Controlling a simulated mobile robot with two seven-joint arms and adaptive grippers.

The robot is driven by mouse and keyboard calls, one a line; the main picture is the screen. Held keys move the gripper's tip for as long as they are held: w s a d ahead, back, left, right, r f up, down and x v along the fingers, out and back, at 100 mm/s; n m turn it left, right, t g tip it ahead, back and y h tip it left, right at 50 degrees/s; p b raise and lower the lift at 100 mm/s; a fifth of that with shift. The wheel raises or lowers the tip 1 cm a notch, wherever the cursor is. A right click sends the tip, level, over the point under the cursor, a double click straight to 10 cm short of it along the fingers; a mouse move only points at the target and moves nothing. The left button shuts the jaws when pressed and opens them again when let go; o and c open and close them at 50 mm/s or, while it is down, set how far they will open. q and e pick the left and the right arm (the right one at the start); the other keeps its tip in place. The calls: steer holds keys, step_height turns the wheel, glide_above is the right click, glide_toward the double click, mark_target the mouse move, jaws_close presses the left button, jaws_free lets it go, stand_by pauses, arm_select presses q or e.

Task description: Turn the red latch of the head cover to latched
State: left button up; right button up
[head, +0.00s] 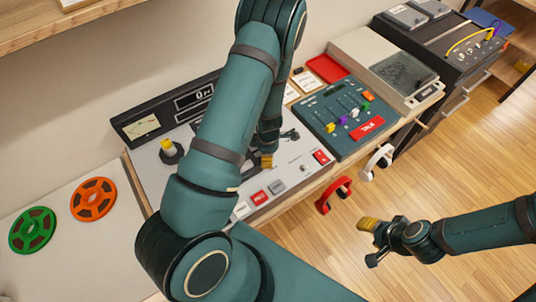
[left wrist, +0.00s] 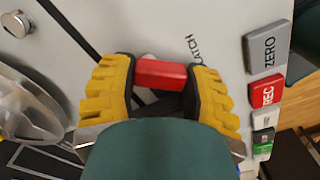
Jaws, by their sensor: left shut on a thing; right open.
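The red latch (left wrist: 161,73) shows in the left wrist view as a red bar beside the printed word LATCH on a pale panel. My left gripper (left wrist: 160,88) has its yellow ribbed fingers on both sides of the latch and is shut on it. In the head view my left arm hides the latch and most of the head cover; only a yellow fingertip of the left gripper (head: 267,160) shows over the tape deck panel (head: 290,178). My right gripper (head: 370,240) is open and empty over the wooden floor at the right.
A grey ZERO button (left wrist: 266,48) and a red REC button (left wrist: 267,91) lie right of the latch. A green reel (head: 33,230) and an orange reel (head: 93,199) lie at the left. A mixer (head: 345,115) stands right of the deck.

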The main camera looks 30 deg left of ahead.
arm_select(q)
steer(key=o, duration=1.2)
step_height(320, 180, up, 12)
